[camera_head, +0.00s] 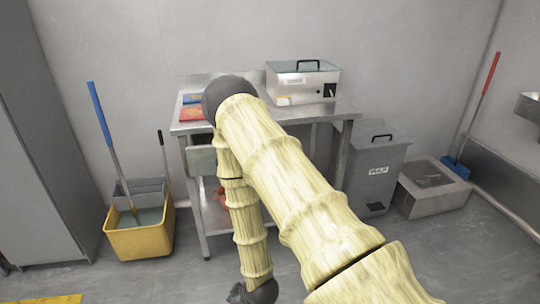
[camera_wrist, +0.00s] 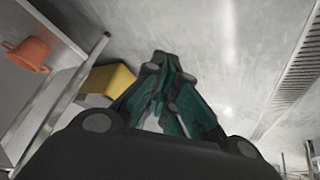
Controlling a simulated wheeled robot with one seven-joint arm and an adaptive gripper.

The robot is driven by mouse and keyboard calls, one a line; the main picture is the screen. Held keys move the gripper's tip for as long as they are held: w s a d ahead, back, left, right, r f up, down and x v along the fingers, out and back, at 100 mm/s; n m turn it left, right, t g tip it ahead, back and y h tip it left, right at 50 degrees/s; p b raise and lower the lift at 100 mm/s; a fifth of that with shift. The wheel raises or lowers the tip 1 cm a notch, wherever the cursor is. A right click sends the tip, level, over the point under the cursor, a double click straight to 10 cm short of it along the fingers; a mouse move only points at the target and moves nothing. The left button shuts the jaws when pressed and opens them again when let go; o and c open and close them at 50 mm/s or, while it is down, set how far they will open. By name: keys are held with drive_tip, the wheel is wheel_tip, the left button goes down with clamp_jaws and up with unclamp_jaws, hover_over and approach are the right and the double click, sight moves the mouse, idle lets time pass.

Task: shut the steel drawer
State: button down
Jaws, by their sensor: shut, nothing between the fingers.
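The steel drawer (camera_head: 201,161) shows in the head view as a grey front panel under the left part of the steel table's top (camera_head: 345,108). My arm covers its right side, so I cannot tell how far it stands out. I cannot make out the drawer in the wrist view. My gripper (camera_wrist: 166,62) is shut and empty in the wrist view, with its dark green fingers together above the grey floor. In the head view my arm reaches down in front of the table, and its dark end is low near the bottom edge, apart from the drawer.
A yellow mop bucket (camera_head: 140,241) stands left of the table; it also shows in the wrist view (camera_wrist: 108,80). An orange pot (camera_wrist: 30,54) sits on the lower shelf. A grey bin (camera_head: 376,160) and steel box (camera_head: 420,203) stand right.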

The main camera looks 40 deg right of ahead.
drive_tip(key=s+a+f+m+g+h, duration=0.1)
drive_tip(key=s+m+g, duration=0.2)
drive_tip(key=s, duration=0.9)
drive_tip(key=s+a+f+m+g, duration=0.1)
drive_tip(key=s+f+m+g, duration=0.15)
drive_tip(key=s, duration=0.95)
drive_tip(key=w+d+r+m+t+b, duration=0.1)
drive_tip(key=w+d+r+m+t, duration=0.25)
drive_tip(key=w, duration=0.65)
drive_tip(key=w+d+r+m+t+b, duration=0.25)
drive_tip(key=w+r, duration=0.25)
drive_tip(key=w, duration=0.5)
drive_tip(key=w+d+r+m+t+b, duration=0.1)
drive_tip(key=w+d+r+m+t, duration=0.25)
drive_tip(key=w, duration=0.65)
drive_tip(key=w+d+r+m+t+h+b, duration=0.2)
drive_tip(key=w+d+r+m+t+h, duration=0.15)
drive_tip(key=d+r+m, duration=0.5)
drive_tip(key=w+d+r+m+t+h+b, duration=0.25)
drive_tip(key=w+d+r+m+h, duration=0.25)
drive_tip(key=d+r, duration=0.7)
drive_tip(key=b+x, duration=0.2)
drive_tip(key=x, duration=1.2)
drive_tip(key=shift+w+r, duration=0.15)
drive_tip(key=shift+r, duration=0.05)
